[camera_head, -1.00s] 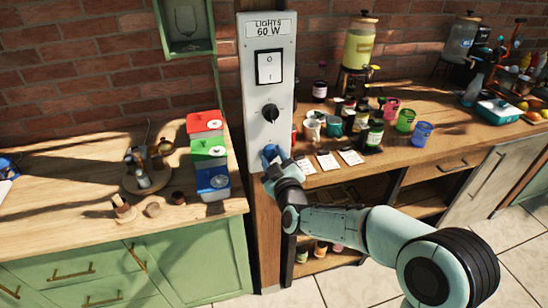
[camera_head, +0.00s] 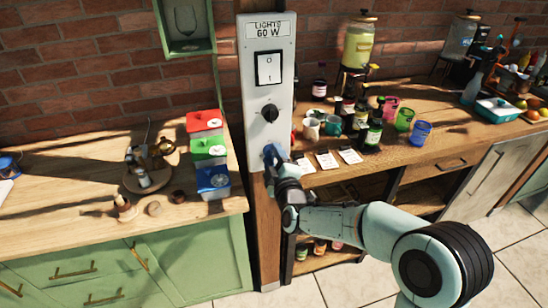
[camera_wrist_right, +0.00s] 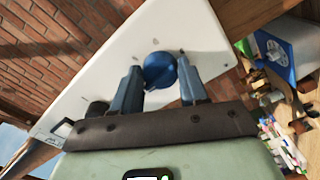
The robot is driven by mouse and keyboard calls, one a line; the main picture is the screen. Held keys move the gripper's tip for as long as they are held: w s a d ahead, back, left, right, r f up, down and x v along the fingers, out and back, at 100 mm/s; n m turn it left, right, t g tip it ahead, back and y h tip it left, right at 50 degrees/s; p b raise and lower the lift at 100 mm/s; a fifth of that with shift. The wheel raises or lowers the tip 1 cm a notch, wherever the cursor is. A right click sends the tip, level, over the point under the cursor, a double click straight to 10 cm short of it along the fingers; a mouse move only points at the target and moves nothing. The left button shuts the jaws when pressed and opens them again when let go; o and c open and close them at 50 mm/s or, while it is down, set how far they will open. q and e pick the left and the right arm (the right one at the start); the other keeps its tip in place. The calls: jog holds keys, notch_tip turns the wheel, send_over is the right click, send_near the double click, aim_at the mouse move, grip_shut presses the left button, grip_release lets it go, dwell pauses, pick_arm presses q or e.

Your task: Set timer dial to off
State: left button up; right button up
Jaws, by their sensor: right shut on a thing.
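A tall white control panel (camera_head: 254,95) stands between the two counters. A rocker switch (camera_head: 268,69) sits near its top and a black pointed knob (camera_head: 269,113) below that. A round blue dial (camera_wrist_right: 160,70) is on the panel's lower part. My right gripper (camera_head: 272,155) is at the panel's lower end, with one finger on each side of the blue dial, shut on it. In the head view my fingers mostly cover this dial. I cannot read its setting or any label by it. The black knob also shows in the right wrist view (camera_wrist_right: 97,107). My left gripper is out of view.
The left counter (camera_head: 60,190) holds stacked red, green and blue boxes (camera_head: 210,150) and a round tray (camera_head: 148,180) of small items. The right counter (camera_head: 450,125) holds mugs, bottles and a drink dispenser (camera_head: 359,45). White cards (camera_head: 327,160) lie near its front edge.

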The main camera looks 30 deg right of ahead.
jog(key=o, duration=1)
jog(key=shift+o, duration=0.2)
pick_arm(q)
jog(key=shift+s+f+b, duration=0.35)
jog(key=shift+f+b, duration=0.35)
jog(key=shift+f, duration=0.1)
pick_arm(e)
jog(key=v, duration=1.3)
jog(key=shift+s+a, duration=0.15)
jog(key=shift+s, duration=0.05)
